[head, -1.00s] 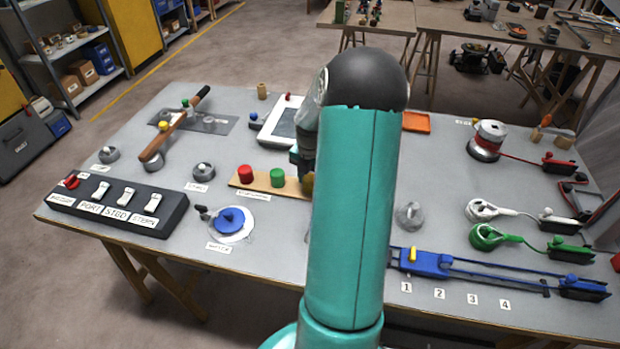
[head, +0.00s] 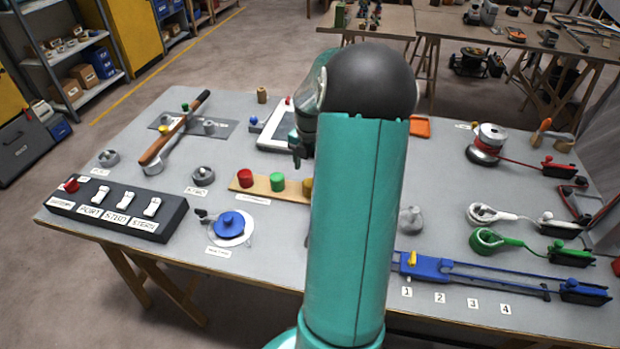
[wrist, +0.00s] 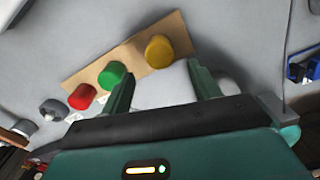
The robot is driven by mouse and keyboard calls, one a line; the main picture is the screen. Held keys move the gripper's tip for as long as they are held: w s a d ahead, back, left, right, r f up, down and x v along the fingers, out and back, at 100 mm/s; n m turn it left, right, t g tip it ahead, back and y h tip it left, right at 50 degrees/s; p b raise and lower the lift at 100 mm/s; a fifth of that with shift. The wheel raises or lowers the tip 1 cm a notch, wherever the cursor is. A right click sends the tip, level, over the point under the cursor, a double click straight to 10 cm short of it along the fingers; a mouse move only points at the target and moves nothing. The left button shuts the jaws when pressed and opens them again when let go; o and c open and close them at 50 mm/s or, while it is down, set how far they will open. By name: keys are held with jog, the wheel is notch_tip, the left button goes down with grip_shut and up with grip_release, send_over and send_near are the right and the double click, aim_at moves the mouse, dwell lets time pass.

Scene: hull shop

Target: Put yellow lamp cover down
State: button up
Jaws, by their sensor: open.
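The yellow lamp cover (wrist: 159,51) stands on the right end of a wooden board (wrist: 137,57), beside the green cover (wrist: 115,75) and the red cover (wrist: 82,97). In the head view only a sliver of the yellow cover (head: 307,187) shows beside my arm; the red (head: 245,178) and green (head: 278,182) covers are clear. My gripper (wrist: 161,84) is open and empty in the wrist view. Its fingers point toward the yellow cover, with a gap between them and it. In the head view my gripper (head: 298,158) is mostly hidden by my arm, above the board.
A blue knob on a white disc (head: 230,225) and a black switch box (head: 117,207) lie front left. A wooden-handled lever (head: 175,132) and a framed white panel (head: 277,128) stand behind. A blue slider (head: 428,266) lies right. My arm hides the table's middle.

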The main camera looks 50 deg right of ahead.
aim_at(309, 182)
notch_tip(309, 182, up, 5)
jog(key=shift+r, duration=0.15)
jog(key=w+a+r+m+t+h, duration=0.15)
jog(key=a+r+m, duration=0.3)
jog(key=a, duration=0.65)
jog(key=w+a+r+m+h, duration=0.15)
jog(key=a+r+m, duration=0.35)
jog(key=a, duration=0.6)
jog(key=s+a+r+m+t+y, duration=0.1)
jog(key=s+a+m+t, duration=0.1)
jog(key=s+a+m, duration=0.3)
jog(key=s+a+r+m+t+y, duration=0.2)
jog(key=s+a+m, duration=0.3)
jog(key=a, duration=0.9)
jog(key=shift+s+a+r, duration=0.15)
jog(key=shift+s, duration=0.2)
